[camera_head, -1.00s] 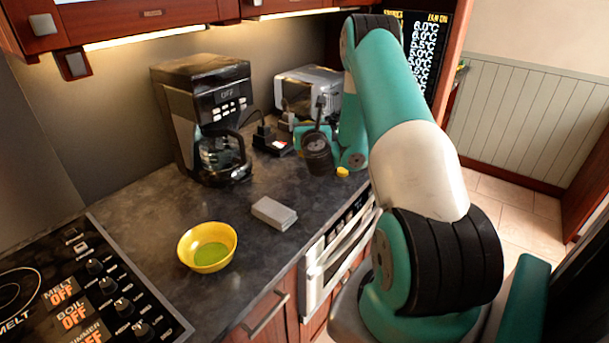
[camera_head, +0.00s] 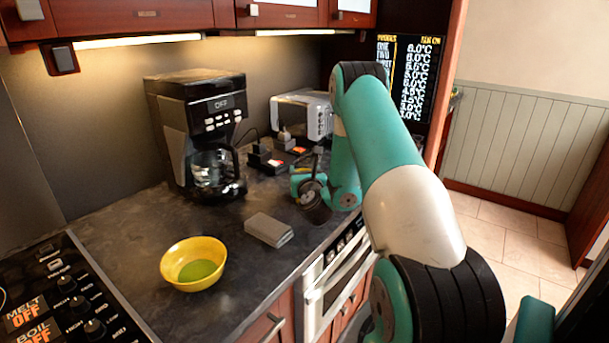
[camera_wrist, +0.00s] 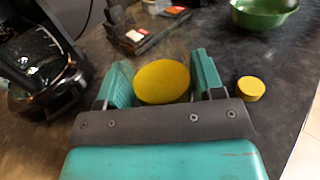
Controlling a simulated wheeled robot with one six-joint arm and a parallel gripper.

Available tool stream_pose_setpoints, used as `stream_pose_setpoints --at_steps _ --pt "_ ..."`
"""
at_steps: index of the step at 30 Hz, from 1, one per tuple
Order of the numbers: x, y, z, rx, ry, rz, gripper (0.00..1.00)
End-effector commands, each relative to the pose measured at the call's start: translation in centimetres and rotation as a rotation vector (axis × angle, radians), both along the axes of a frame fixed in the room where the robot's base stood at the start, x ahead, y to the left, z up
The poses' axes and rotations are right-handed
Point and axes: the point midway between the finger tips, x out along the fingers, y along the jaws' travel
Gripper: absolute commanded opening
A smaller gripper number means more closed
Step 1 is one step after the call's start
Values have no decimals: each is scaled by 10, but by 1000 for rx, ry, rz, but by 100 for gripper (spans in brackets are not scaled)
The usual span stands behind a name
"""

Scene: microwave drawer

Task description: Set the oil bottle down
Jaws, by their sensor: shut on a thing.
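In the wrist view a thing with a round yellow top (camera_wrist: 162,82), which I take for the oil bottle, sits between the two teal fingers of my gripper (camera_wrist: 163,78). My gripper is shut on it. I see it from above, so its body and base are hidden, and I cannot tell whether it touches the counter. In the head view my gripper (camera_head: 303,184) is over the dark counter (camera_head: 120,225), in front of the toaster, partly hidden by my arm. I cannot make out the bottle there.
A small yellow round thing (camera_wrist: 250,89) stands just right of my gripper. A coffee maker (camera_head: 200,130) is left, a toaster (camera_head: 303,113) and dark boxes (camera_head: 268,160) behind. A green bowl (camera_wrist: 262,13) shows in the wrist view. A yellow bowl (camera_head: 194,263) and grey block (camera_head: 268,229) are nearer.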

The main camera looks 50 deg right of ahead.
Motion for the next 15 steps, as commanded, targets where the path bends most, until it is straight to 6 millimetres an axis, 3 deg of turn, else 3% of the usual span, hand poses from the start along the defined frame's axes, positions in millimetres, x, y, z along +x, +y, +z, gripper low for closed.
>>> stream_pose_setpoints --at_steps 4,5,8,15 --pt "0 0 -4 -1 -1 -1 30" --pt "0 0 -3 0 0 0 66" --pt "0 0 -3 0 0 0 87" --pt "0 0 -2 0 0 0 87"
